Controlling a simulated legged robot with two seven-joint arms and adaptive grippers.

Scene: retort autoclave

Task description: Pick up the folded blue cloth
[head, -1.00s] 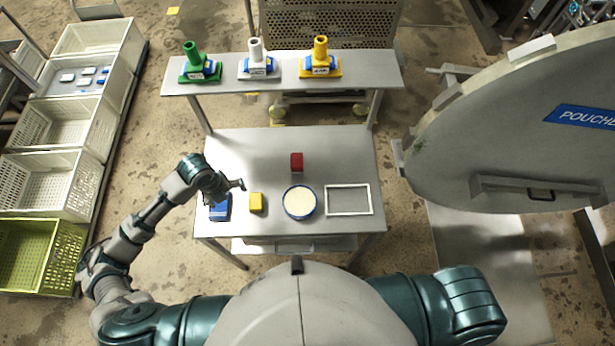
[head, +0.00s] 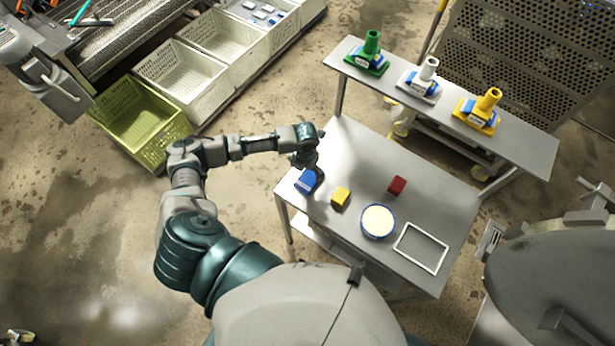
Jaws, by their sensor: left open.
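The folded blue cloth (head: 305,181) lies at the left corner of the steel table (head: 350,150) in the head view. My left gripper (head: 317,170) is over the cloth's far right edge, pointing down. Its jaws are open, and its fingers are small and dark here. Part of the cloth is hidden behind the gripper. I cannot tell whether the fingers touch the cloth. My right gripper is not in view.
A yellow block (head: 340,196) lies just right of the cloth. A red block (head: 397,185), a round blue-rimmed dish (head: 378,221) and a white frame (head: 421,248) lie further right. A raised shelf (head: 450,110) with green, white and yellow items runs behind. Crates (head: 145,118) stand left.

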